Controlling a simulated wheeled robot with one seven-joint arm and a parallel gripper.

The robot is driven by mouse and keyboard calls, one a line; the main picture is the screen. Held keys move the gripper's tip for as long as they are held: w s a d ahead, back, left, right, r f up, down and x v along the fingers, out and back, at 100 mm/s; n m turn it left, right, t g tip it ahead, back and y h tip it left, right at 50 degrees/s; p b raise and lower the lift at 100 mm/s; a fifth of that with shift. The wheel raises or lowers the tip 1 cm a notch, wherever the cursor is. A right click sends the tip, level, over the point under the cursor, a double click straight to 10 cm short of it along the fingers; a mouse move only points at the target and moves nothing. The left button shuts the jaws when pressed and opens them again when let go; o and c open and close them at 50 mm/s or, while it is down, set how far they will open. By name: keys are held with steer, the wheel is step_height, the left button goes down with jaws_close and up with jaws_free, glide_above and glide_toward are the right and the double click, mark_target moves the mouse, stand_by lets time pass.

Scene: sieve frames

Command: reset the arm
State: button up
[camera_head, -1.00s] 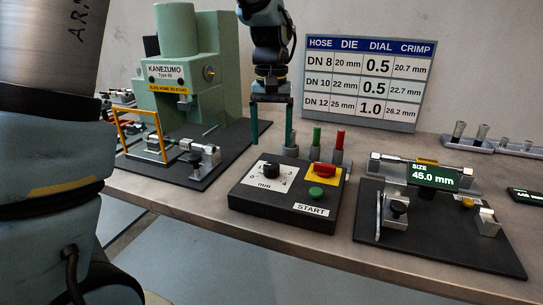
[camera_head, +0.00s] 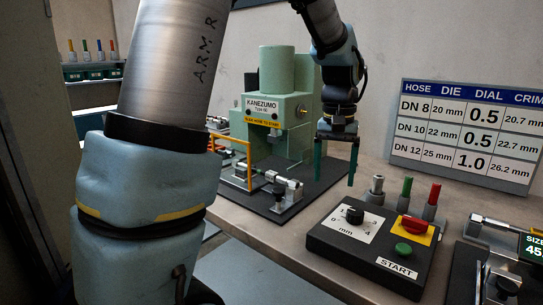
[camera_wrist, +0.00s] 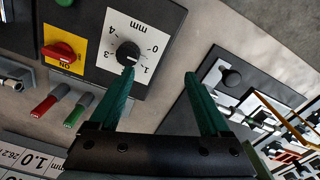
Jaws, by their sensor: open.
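My gripper (camera_head: 336,163) hangs in the air in the head view, fingers pointing down, between the green press (camera_head: 283,95) and the control box (camera_head: 366,242). Its two teal fingers are apart with nothing between them. In the wrist view my gripper (camera_wrist: 165,95) is open and empty too, with the control box's dial (camera_wrist: 128,54) beyond the left fingertip. No contact with anything shows.
The control box has a dial, a red switch and a green button. Grey, green and red posts (camera_head: 406,191) stand behind it. A gauge stand (camera_head: 498,265) is at right. A chart (camera_head: 468,135) stands at the back. A shelf (camera_head: 92,72) is at far left.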

steer(key=s+a+f+n, duration=0.1)
steer(key=s+a+f, duration=0.1)
steer(key=a, duration=0.6)
steer(key=s+a+f+n+t, duration=0.1)
steer(key=a+f, duration=0.3)
steer(key=a, duration=0.4)
steer(key=s+a+f+n, duration=0.1)
steer(key=s+a+f, duration=0.1)
steer(key=a, duration=0.6)
steer(key=shift+s+a+f+n, duration=0.25)
steer(key=shift+s+f+n, duration=0.1)
steer(key=shift+f, duration=0.1)
